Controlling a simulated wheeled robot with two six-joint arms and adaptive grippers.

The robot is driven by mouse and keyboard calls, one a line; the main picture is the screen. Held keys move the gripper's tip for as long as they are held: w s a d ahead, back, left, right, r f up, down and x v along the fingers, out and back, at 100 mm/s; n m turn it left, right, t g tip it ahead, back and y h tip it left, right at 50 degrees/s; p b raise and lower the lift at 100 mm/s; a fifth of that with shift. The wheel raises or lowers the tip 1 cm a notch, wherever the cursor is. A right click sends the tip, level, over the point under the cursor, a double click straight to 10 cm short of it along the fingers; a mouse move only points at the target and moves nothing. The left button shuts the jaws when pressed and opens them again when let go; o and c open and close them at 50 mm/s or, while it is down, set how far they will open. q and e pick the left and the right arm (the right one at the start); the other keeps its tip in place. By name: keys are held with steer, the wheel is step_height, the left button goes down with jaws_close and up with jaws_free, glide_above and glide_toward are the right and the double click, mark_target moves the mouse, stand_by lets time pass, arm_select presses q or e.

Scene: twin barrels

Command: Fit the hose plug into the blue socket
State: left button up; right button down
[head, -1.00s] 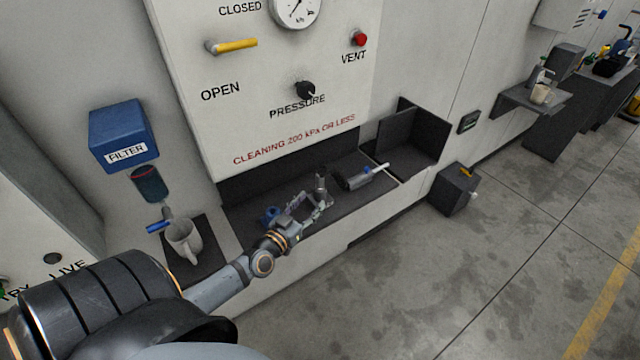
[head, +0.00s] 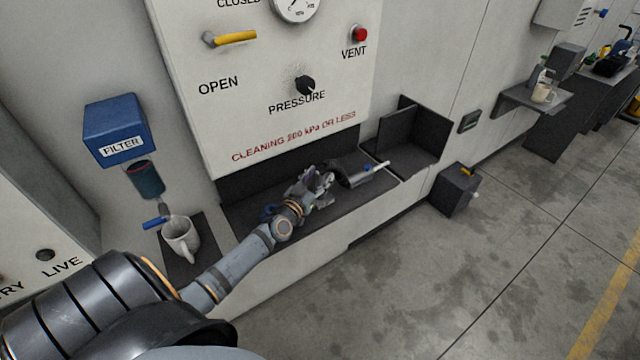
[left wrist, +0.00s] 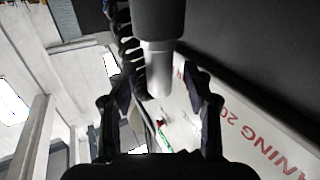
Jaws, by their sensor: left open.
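My left gripper (head: 320,184) is open over the dark shelf, beside the dark cylindrical body of a tool. In the left wrist view its two fingers (left wrist: 158,108) stand on either side of a dark cylinder with a silver end, which looks like the hose plug (left wrist: 158,70). I see no clear contact with it; in the head view the gripper hides that spot. A blue piece (head: 268,212), perhaps the blue socket, sits on the shelf left of the gripper, partly covered by my wrist. My right gripper is out of view.
Left are a grey mug (head: 180,238) and a blue filter box (head: 118,130). The panel (head: 270,110) with yellow handle rises behind the shelf.

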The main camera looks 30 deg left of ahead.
arm_select(q)
steer(key=shift+w+f, duration=0.15)
steer(key=shift+w, duration=0.4)
steer(key=shift+s, duration=0.15)
steer(key=shift+c, duration=1.7)
jaws_close()
steer(key=shift+r, duration=0.2)
step_height(320, 180, up, 10)
steer(key=p, duration=1)
steer(key=shift+f, duration=0.1)
